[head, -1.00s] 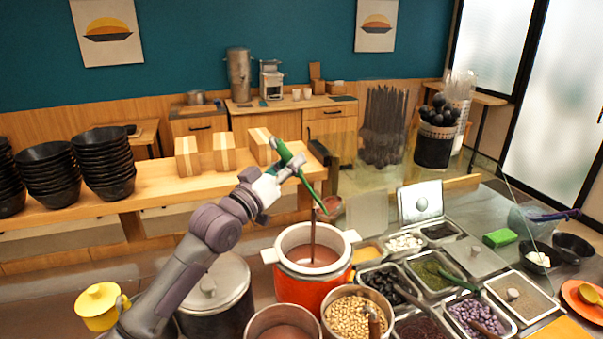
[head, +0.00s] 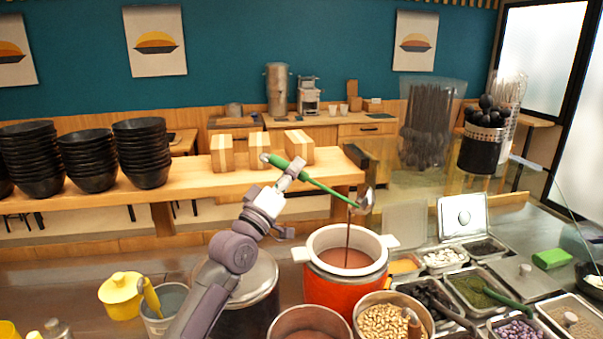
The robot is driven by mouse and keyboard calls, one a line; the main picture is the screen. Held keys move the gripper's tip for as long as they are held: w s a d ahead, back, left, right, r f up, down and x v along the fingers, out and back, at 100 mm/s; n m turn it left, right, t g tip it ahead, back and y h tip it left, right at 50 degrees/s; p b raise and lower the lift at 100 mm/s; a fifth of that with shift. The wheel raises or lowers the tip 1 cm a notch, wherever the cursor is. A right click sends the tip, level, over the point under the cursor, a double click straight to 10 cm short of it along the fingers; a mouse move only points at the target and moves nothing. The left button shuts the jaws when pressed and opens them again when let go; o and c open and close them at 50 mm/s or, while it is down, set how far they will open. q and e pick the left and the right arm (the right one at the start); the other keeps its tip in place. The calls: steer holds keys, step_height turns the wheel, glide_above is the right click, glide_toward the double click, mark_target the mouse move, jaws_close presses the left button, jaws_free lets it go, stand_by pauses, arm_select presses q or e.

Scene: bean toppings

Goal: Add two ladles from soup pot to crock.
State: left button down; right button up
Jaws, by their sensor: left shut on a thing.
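My left gripper (head: 292,172) is shut on the green handle of a ladle (head: 325,190). The ladle's metal bowl (head: 366,201) is tilted above an orange-red pot (head: 342,290) with a white rim and side grips, which looks like the crock. A thin brown stream (head: 348,228) runs from the ladle down into the brown liquid in it. A steel pot (head: 308,322) with similar brown soup, perhaps the soup pot, stands at the bottom edge, partly cut off. My right gripper is not in view.
A lidded dark pot (head: 256,285) stands beside my arm, left of the crock. A bowl of beans (head: 382,322) and several topping trays (head: 468,288) crowd the right. A yellow lidded pot (head: 121,295) is at left. Stacked black bowls (head: 141,155) line the wooden shelf behind.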

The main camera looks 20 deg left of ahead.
arm_select(q)
steer(key=shift+s+a+f+n+t+y+b, duration=0.1)
steer(key=shift+a+f+n+t+y+b, duration=0.15)
steer(key=shift+a+f+n+y+b, duration=0.45)
steer(key=shift+a+f+n+t+y+b, duration=0.2)
steer(key=shift+a+f+n+y, duration=0.25)
steer(key=shift+f+n, duration=0.55)
steer(key=shift+s+a+f+n+t+y+b, duration=0.1)
steer(key=shift+a+f+n+t+y+b, duration=0.15)
steer(key=shift+a+f+n+y+b, duration=0.6)
steer(key=shift+d+r+n+p, duration=0.25)
steer(key=shift+d+p, duration=0.15)
steer(key=shift+d, duration=0.05)
